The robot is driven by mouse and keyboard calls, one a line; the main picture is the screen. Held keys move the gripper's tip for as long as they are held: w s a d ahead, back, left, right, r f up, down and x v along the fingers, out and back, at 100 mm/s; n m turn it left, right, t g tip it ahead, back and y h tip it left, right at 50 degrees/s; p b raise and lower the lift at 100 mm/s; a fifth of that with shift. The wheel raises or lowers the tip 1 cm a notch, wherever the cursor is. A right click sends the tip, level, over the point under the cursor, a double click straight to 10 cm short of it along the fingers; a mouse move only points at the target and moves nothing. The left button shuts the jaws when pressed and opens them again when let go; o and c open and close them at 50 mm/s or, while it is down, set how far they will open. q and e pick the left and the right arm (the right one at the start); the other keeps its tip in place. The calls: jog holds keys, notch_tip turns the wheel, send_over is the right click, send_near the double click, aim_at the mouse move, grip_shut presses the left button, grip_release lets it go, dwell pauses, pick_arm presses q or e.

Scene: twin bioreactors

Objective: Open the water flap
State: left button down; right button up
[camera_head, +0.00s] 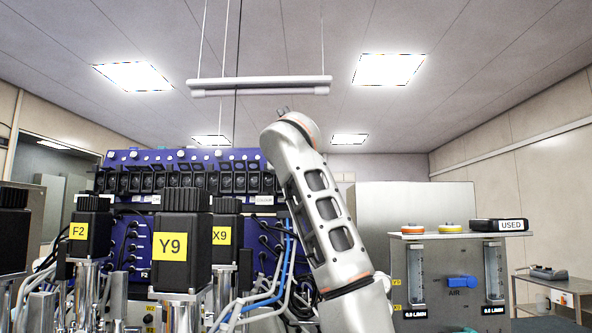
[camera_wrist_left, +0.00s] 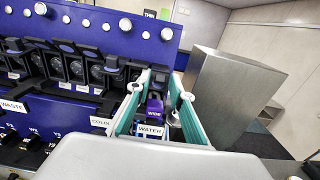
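The water station sits at the right end of the blue pump panel in the left wrist view, marked by a WATER label (camera_wrist_left: 150,131) below a small purple tag (camera_wrist_left: 154,106). My left gripper (camera_wrist_left: 161,80) has two teal fingers standing apart, one on each side of this station. Dark parts of the station show between the fingers, but the water flap itself is not clear, nor whether the fingers touch it. In the head view an arm link of mine covers this end of the panel and hides the gripper. My right gripper is not in view.
The blue pump panel (camera_head: 180,160) carries a row of dark pump heads. Black motors labelled Y9 (camera_head: 181,220), X9 (camera_head: 226,222) and F2 (camera_head: 91,220) stand in front. Blue and grey tubes hang near my arm. A grey gas unit (camera_head: 450,262) stands at the right.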

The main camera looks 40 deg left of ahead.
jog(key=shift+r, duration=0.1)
pick_arm(q)
jog(key=shift+r+p, duration=0.3)
jog(key=shift+p, duration=0.35)
jog(key=r+g+h+p, duration=0.1)
jog(key=p, duration=0.2)
jog(key=shift+g, duration=0.3)
jog(key=shift+a+r+g+h+p, duration=0.1)
jog(key=shift+r+g+h+p, duration=0.1)
jog(key=shift+g+h+p, duration=0.55)
jog(key=shift+g+h, duration=0.35)
jog(key=shift+w+r, duration=0.1)
jog(key=shift+w+a+r+g+h, duration=0.15)
jog(key=shift+r+g+h, duration=0.1)
jog(key=shift+g+h, duration=0.5)
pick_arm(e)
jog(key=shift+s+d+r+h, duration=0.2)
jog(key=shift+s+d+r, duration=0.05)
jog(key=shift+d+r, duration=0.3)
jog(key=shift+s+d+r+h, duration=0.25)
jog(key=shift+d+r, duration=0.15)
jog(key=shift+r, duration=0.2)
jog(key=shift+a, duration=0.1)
pick_arm(q)
jog(key=shift+r+g, duration=0.1)
jog(key=shift+g, duration=0.25)
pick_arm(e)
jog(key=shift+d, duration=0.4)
